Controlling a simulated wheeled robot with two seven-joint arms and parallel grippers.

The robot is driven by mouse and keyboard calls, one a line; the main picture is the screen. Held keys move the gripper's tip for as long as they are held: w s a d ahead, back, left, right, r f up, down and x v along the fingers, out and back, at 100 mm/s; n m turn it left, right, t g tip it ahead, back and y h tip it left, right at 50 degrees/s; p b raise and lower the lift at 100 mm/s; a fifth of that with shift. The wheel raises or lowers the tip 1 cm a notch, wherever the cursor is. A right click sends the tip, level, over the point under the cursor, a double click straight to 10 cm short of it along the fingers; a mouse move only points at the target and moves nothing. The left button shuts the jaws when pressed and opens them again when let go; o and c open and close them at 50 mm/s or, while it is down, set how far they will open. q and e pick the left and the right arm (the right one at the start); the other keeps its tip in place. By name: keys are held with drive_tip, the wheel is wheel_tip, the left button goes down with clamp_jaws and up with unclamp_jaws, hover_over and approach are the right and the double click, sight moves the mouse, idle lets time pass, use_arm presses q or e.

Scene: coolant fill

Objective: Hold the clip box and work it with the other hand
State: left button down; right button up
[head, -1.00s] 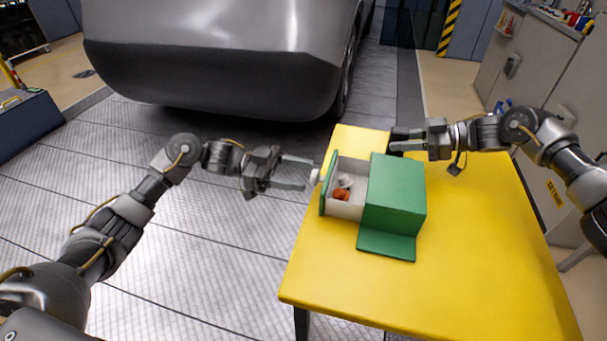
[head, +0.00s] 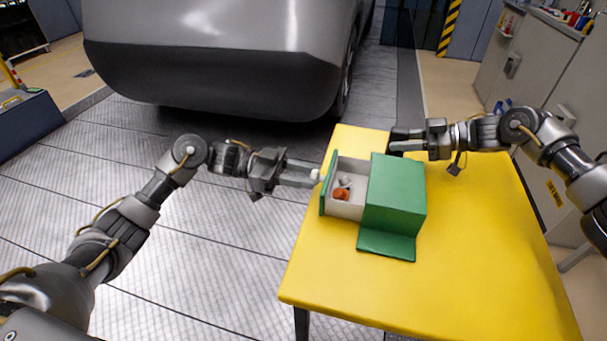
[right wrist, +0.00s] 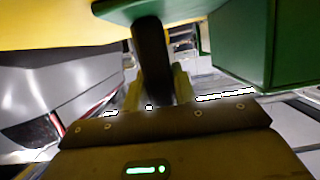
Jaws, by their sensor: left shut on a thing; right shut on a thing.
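The green clip box (head: 398,190) sits on the yellow table, with a flat green flange at its front. Its drawer (head: 347,208) stands open to the left. Orange and white clips (head: 341,193) lie inside the drawer. My left gripper (head: 312,174) is shut on the white knob (head: 316,175) on the drawer's front. My right gripper (head: 395,142) is shut on the box's far side. In the right wrist view a dark finger (right wrist: 151,60) meets a green flange (right wrist: 150,8) beside the box wall (right wrist: 243,45); the exact contact is partly hidden.
The yellow table (head: 450,280) is clear to the front and right of the box. A grey car (head: 215,60) stands behind on the tiled floor. A grey cabinet (head: 535,65) with small items on top is at the far right.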

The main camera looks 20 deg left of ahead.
sight(341, 183)
use_arm(q)
drive_tip(key=d, duration=0.8)
drive_tip(key=shift+d, duration=0.15)
use_arm(e)
drive_tip(key=shift+a, duration=0.1)
use_arm(q)
drive_tip(key=c, duration=1)
unclamp_jaws()
drive_tip(key=a, duration=1.2)
use_arm(e)
drive_tip(key=o, duration=1)
drive_tip(key=shift+c, duration=0.2)
